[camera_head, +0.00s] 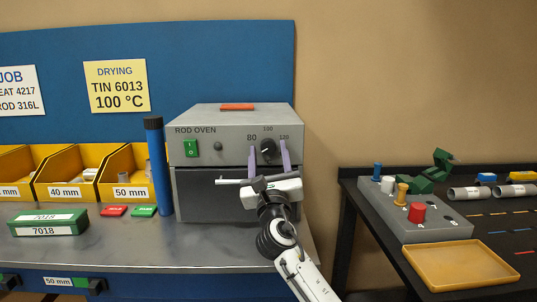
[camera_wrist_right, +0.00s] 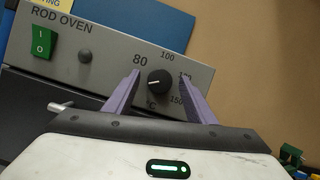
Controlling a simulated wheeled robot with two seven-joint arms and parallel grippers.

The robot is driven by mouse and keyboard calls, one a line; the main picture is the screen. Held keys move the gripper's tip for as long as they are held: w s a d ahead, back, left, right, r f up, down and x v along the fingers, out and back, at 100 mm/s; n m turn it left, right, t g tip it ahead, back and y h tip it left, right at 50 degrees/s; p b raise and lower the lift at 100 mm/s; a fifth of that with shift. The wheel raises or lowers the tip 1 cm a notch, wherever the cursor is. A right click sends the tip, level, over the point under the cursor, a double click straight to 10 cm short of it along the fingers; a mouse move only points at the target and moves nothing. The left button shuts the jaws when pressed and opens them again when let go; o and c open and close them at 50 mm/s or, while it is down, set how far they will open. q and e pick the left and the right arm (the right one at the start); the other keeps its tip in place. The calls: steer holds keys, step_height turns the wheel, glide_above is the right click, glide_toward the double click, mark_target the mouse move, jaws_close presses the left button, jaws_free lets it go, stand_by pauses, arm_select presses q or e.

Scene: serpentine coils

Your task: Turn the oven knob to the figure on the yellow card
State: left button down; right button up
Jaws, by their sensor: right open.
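The yellow card (camera_head: 117,86) on the blue panel reads "DRYING, TIN 6013, 100 °C". The black oven knob (camera_head: 267,151) sits on the grey rod oven's front; it also shows in the right wrist view (camera_wrist_right: 160,83). Its pale mark points left, just below the 80. The dial shows 80, 100 and 150; the 120 is partly covered by a finger in the wrist view. My right gripper (camera_head: 268,149) is open, its purple fingers on either side of the knob. I cannot tell whether they touch it. My left gripper is not in view.
The oven (camera_head: 240,118) has a green switch (camera_head: 190,148), a small grey button (camera_head: 217,147) and a door handle (camera_head: 228,181) below the dial. A blue tube (camera_head: 158,170) stands at its left. Yellow bins (camera_head: 66,170) line the bench. A dark side table stands at right.

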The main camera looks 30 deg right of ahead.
steer(key=c, duration=1)
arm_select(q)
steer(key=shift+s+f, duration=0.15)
arm_select(e)
steer(key=shift+c, duration=0.2)
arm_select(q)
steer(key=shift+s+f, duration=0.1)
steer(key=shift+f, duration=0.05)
